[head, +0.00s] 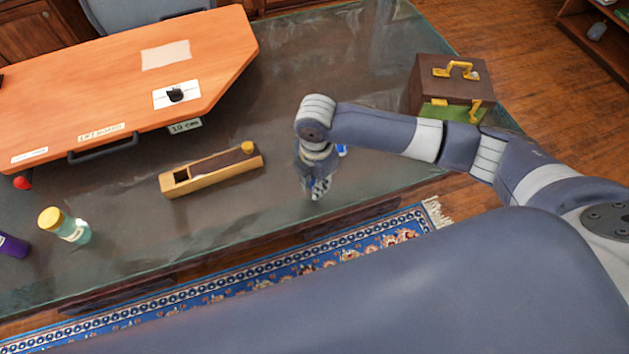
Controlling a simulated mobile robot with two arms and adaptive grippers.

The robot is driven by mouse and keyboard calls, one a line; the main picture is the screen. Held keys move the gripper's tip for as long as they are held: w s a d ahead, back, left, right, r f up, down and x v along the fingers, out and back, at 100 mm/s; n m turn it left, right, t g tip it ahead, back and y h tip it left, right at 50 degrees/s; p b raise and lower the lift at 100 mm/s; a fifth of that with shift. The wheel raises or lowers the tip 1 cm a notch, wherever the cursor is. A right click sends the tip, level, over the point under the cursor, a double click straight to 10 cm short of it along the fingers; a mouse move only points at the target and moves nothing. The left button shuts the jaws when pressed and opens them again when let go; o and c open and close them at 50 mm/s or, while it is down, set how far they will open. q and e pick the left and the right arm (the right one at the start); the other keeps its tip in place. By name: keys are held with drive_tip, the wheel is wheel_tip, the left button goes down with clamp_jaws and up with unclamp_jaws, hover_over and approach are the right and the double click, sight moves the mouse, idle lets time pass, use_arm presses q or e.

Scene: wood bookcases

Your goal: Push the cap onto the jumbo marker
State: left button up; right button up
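My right gripper (317,187) hangs pointing down over the near part of the table, right of a wooden holder. Its fingers are small and bunched in the view, so I cannot tell whether they are open or shut. A small blue and white object (341,150) shows partly behind the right wrist; most of it is hidden, and it may be the marker or its cap. A purple object (12,245) is cut off at the left edge; I cannot tell if it is the marker. My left gripper is out of view.
The wooden holder (212,174) has a square opening and a yellow knob. A yellow-lidded bottle (66,226) and a small red object (22,183) are at left. An orange board (100,75) fills the back left. A brown case (452,80) stands at right. The glossy table (330,70) is clear behind the wrist.

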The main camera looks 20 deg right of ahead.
use_arm(q)
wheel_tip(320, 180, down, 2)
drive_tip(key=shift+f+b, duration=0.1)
drive_tip(key=shift+b, duration=0.85)
use_arm(e)
drive_tip(key=s+a+r, duration=0.1)
drive_tip(key=s, duration=1.3)
drive_tip(key=shift+s+a+r, duration=0.15)
drive_tip(key=shift+a+r, duration=0.05)
drive_tip(key=shift+a, duration=0.1)
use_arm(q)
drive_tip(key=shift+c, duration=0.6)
